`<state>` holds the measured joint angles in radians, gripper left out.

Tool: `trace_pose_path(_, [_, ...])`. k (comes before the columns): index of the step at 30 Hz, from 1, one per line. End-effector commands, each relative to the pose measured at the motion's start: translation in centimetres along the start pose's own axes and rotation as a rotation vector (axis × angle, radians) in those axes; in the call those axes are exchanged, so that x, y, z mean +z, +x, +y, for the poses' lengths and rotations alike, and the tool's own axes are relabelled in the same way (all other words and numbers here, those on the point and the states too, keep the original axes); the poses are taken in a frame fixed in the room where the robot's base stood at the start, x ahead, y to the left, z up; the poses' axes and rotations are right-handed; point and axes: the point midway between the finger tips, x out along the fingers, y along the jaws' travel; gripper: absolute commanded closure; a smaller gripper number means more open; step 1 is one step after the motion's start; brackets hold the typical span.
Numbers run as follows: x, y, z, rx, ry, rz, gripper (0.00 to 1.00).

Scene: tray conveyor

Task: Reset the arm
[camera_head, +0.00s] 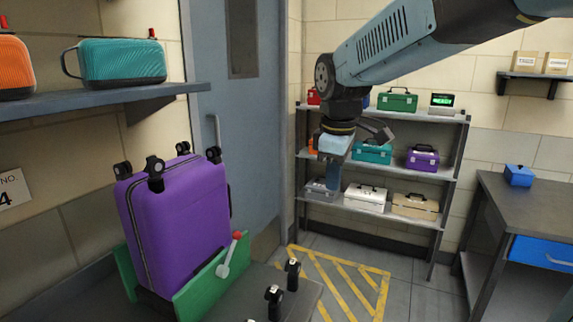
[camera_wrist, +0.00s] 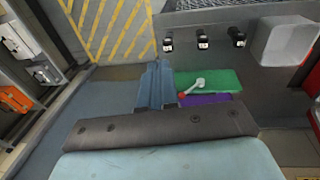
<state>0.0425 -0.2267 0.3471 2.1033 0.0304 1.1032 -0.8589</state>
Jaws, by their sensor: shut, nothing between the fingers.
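My arm reaches in from the upper right in the head view. My gripper (camera_head: 334,178) hangs pointing down in front of the metal shelf unit, with its fingers together and nothing between them. In the wrist view my gripper (camera_wrist: 158,85) shows its blue fingers closed, over the grey floor. A purple suitcase (camera_head: 178,222) with black wheels on top stands in a green tray (camera_head: 200,284) to the left of my gripper, clear of it. In the wrist view part of the green tray (camera_wrist: 222,78) and a strip of the purple suitcase (camera_wrist: 205,98) show beside the fingers.
A shelf unit (camera_head: 384,203) with several toolboxes stands behind my gripper. A wall shelf (camera_head: 100,98) with a teal case (camera_head: 122,62) is at left. A dark workbench (camera_head: 530,200) is at right. A yellow-striped floor area (camera_head: 340,282) lies clear.

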Motion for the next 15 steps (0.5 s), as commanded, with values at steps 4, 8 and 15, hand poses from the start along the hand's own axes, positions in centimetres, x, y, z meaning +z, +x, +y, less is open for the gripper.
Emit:
trace_pose_path(4, [4.2,-1.0,-1.2,0.07,0.229,0.026,1.0])
trace_pose_path(8, [7.6,-1.4,-2.4,0.118,0.433,0.065,1.0])
trace_pose_path(15, [13.6,-1.5,-5.1,0.179,0.801,0.17,1.0])
